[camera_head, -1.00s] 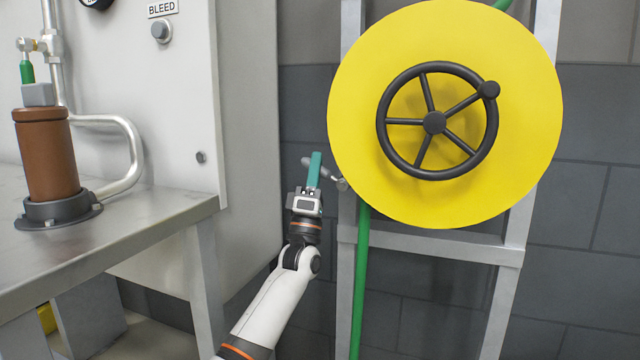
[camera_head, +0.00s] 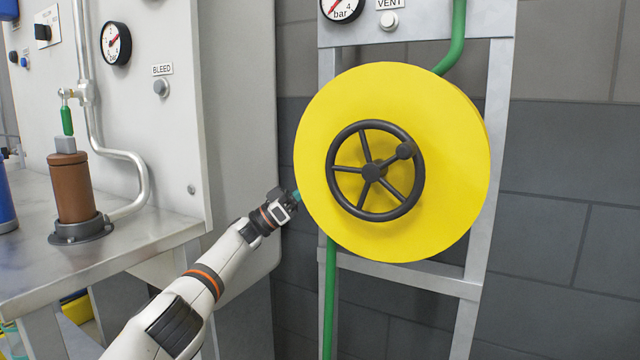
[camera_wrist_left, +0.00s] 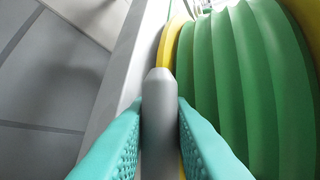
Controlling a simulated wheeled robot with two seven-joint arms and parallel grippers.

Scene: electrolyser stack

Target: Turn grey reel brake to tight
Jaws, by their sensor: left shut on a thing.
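The grey reel brake (camera_wrist_left: 158,100) is a rounded bar that runs up the middle of the left wrist view, between the teal finger pads. My left gripper (camera_head: 296,195) is shut on it at the left edge of the yellow reel (camera_head: 450,130). In the head view the brake is hidden behind the gripper and the reel's rim. The reel carries a black handwheel (camera_head: 372,171) with a knob on its rim. My right gripper is not in view.
Green hose (camera_wrist_left: 225,80) is wound on the reel, and a green line (camera_head: 329,300) runs down the grey metal frame (camera_head: 400,268). A steel bench (camera_head: 120,262) with a brown cylinder (camera_head: 72,190) stands at left. The wall at right is clear.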

